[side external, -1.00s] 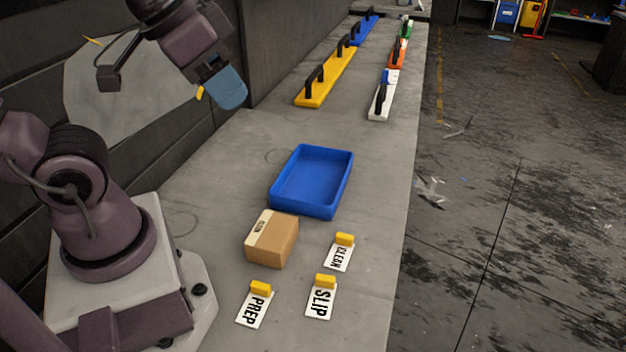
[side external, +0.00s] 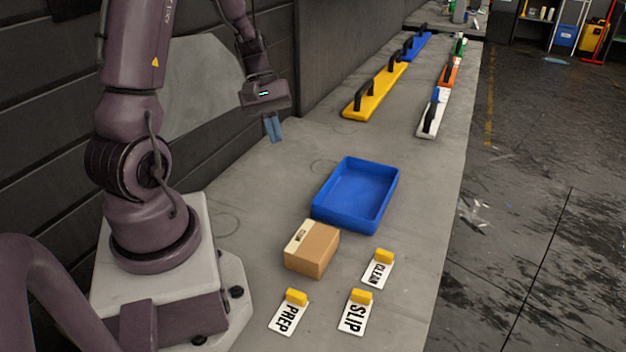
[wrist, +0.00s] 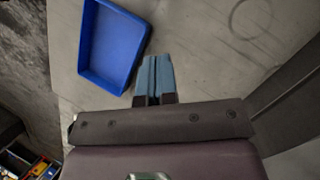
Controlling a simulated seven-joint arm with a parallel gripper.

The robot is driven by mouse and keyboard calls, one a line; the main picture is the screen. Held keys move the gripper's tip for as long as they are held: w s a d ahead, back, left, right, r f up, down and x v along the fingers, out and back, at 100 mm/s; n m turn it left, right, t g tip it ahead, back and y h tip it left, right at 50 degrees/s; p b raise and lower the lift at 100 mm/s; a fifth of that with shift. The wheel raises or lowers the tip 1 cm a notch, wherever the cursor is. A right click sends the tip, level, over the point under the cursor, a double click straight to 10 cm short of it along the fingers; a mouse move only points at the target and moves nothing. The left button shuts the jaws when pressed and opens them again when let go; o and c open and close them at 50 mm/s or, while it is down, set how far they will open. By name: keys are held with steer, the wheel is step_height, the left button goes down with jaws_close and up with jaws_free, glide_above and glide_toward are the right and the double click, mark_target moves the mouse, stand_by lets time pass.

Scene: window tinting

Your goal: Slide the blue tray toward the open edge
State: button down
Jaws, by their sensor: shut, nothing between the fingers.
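The blue tray (side external: 357,194) is an empty, shallow rectangular tray lying flat on the grey bench, near its middle. It also shows in the wrist view (wrist: 112,45) at upper left, beside the fingers. My gripper (side external: 273,129) is above the bench near the wall side, behind and left of the tray in the side view. Its blue fingers (wrist: 153,78) point down, are shut together and hold nothing. The gripper is apart from the tray. The open edge of the bench (side external: 454,215) runs along the right, with the floor beyond it.
A cardboard box (side external: 312,249) stands just in front of the tray. Tags reading CLEAN (side external: 378,270), SLIP (side external: 356,313) and PREP (side external: 290,313) lie nearby. Long handled tools, yellow (side external: 375,92) and white (side external: 432,115) among them, lie farther back. Bench between tray and right edge is clear.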

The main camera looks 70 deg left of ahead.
mark_target(353, 208)
steer(key=s+a+f+n+t+h, duration=0.2)
steer(key=a+f+n+t, duration=0.2)
steer(key=a+f+n, duration=0.55)
steer(key=shift+n+t, duration=0.6)
steer(key=shift+n, duration=0.25)
steer(key=w+d+f, duration=0.1)
steer(key=w+f, duration=0.1)
steer(key=w+d+f, duration=0.2)
steer(key=w, duration=0.1)
steer(key=w+d+f, duration=0.1)
steer(key=w+f, duration=0.1)
steer(key=w, duration=0.1)
steer(key=shift+d+f, duration=0.3)
steer(key=shift+d, duration=0.1)
steer(key=shift+w+d+r, duration=0.15)
steer(key=shift+w+d, duration=0.65)
steer(key=shift+w, duration=0.2)
steer(key=shift+w+d, duration=0.4)
steer(key=shift+d, duration=0.05)
steer(key=w+d, duration=0.7)
steer(key=shift+w+d, duration=0.2)
